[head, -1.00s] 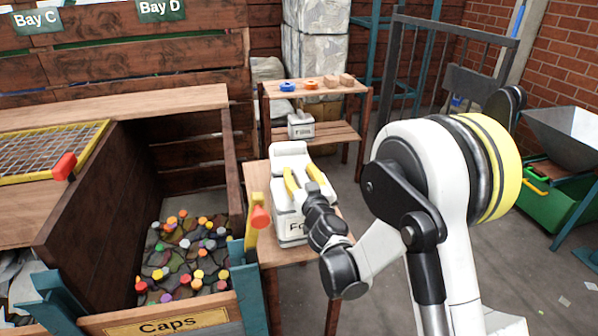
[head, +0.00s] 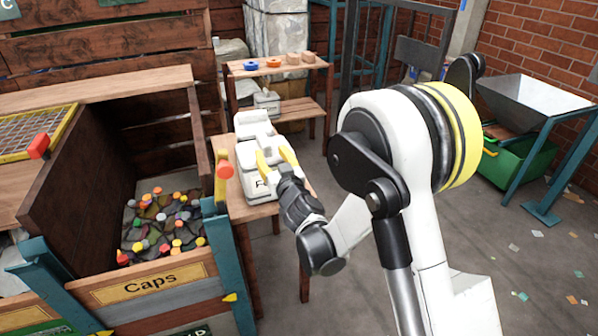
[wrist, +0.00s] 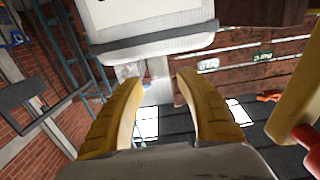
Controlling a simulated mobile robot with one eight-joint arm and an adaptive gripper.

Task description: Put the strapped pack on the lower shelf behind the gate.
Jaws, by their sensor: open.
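A white pack (head: 247,160) with a label, partly covered by my gripper, stands on a small wooden table in the head view. In the wrist view a white pack (wrist: 150,22) with a dark strap fills the top, beyond the fingertips. My gripper (head: 273,153) has two yellow fingers, spread apart at the pack in the head view; I cannot tell whether they touch it. In the wrist view my gripper (wrist: 160,78) is open with nothing between its fingers. The lower shelf (head: 300,108) behind holds a smaller white pack (head: 266,102). A grey metal gate (head: 348,60) stands right of the shelf.
A wooden caps bin (head: 150,283) with colourful caps stands left of the table, an orange-tipped yellow lever (head: 222,180) at its corner. The upper shelf (head: 285,68) holds several small items. A hopper (head: 530,100) stands at the right. The floor between is mostly open.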

